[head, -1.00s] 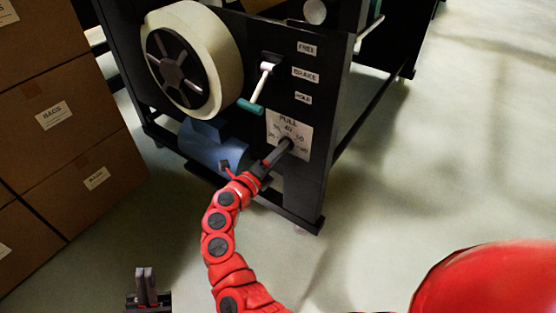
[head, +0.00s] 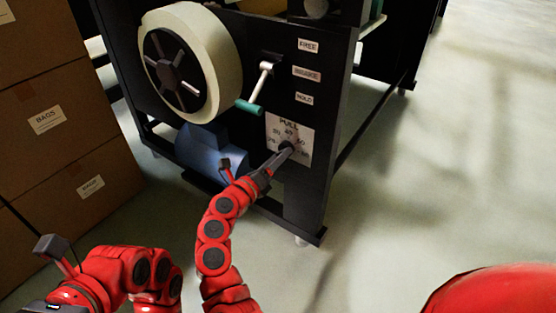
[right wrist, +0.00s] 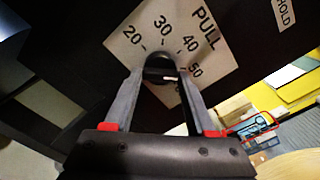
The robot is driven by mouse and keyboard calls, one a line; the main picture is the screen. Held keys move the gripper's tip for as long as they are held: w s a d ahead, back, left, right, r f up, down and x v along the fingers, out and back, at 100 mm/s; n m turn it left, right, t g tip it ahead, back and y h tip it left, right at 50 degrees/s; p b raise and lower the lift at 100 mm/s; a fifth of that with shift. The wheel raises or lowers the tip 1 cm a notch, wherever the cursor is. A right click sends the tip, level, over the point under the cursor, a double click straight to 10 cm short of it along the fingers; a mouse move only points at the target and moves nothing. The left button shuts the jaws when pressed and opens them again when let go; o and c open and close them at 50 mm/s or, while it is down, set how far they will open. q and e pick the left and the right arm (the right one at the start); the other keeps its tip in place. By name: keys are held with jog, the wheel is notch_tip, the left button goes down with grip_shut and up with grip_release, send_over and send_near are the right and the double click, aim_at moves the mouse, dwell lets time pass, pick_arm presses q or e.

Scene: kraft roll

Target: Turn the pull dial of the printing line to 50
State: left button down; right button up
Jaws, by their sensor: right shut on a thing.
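The pull dial (head: 289,147) is a dark knob on a pale scale plate (head: 304,158) low on the black machine front. My right gripper (head: 283,152) reaches it from the lower left and is shut on it. In the right wrist view, the fingers (right wrist: 163,75) hold either side of the dial (right wrist: 160,64). A white mark on the dial lies roughly crosswise, its right end towards the printed 50. Part of the scale is hidden behind the fingers. My left arm is at the lower left; its fingers cannot be made out.
A lever with a teal handle (head: 249,107) hangs above the dial, beside the FREE, BRAKE and HOLD labels. A large cream roll (head: 216,55) and a blue motor-like body (head: 205,150) are to the left. Boxes marked BAGS (head: 60,140) are stacked at the left. The floor at right is clear.

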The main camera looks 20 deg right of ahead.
dwell(0.4)
jog(key=o, duration=1.4)
jog(key=shift+c, duration=0.2)
